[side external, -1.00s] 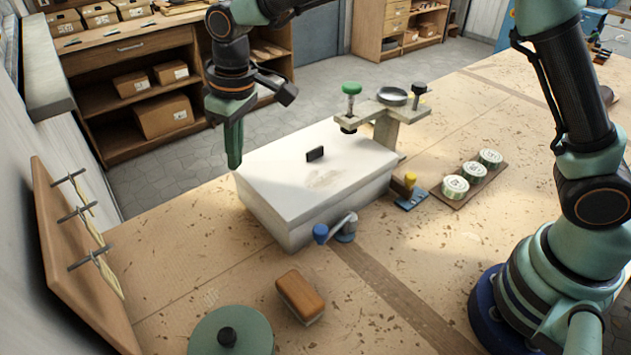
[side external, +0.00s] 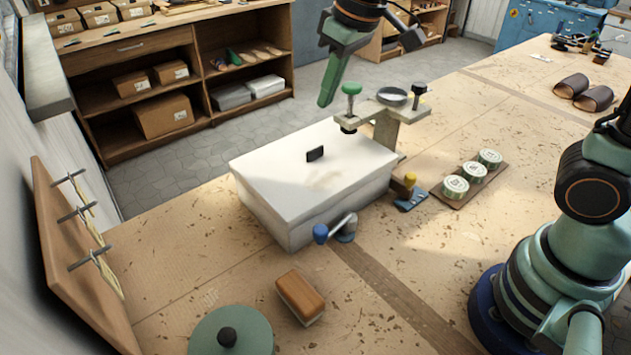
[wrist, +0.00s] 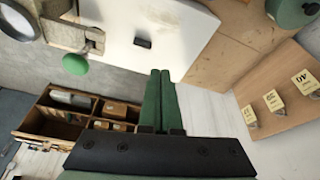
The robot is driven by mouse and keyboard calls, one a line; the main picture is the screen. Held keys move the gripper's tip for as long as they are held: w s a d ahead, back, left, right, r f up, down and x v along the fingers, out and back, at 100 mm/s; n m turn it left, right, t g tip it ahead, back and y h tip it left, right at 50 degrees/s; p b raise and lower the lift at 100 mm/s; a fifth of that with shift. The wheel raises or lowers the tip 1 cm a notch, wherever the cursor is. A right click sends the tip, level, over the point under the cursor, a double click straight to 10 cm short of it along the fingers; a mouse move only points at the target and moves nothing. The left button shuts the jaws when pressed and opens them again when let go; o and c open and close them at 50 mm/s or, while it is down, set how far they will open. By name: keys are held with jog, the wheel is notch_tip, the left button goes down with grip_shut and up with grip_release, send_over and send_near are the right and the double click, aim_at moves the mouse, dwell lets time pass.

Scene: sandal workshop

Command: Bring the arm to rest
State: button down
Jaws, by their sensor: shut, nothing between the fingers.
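My gripper (side external: 326,92) is shut and empty, its green fingers pointing down in the side external view. It hangs in the air above the far side of the white box (side external: 265,175), a little left of the green knob of the clamp stand (side external: 385,128). In the wrist view my gripper's fingertips (wrist: 160,73) lie together, with the white box (wrist: 165,30) beyond them and nothing between them.
A block with a brown top (side external: 300,297), a green disc (side external: 230,332), a crank with a blue knob (side external: 336,229) and a board of several round tins (side external: 472,178) stand on the bench. A hook board (side external: 75,270) leans at left. Bare bench (side external: 460,245) lies right of the box.

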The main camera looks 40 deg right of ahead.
jog(key=s+d+f+m+t, duration=0.1)
jog(key=s+d+m+t, duration=0.1)
jog(key=s+d, duration=0.7)
jog(key=shift+s+d+m+h, duration=0.4)
jog(key=shift+s+m, duration=0.1)
jog(key=shift+s, duration=0.3)
jog(key=shift+w, duration=0.1)
jog(key=w+f+g, duration=0.2)
jog(key=f, duration=0.4)
jog(key=w+a+f+g, duration=0.1)
jog(key=w+f+g, duration=0.1)
jog(key=f, duration=0.4)
jog(key=shift+w+a+f+g, duration=0.25)
jog(key=shift+w+g, duration=0.15)
jog(key=shift+g, duration=0.3)
dwell(1.1)
jog(key=shift+f, duration=1.65)
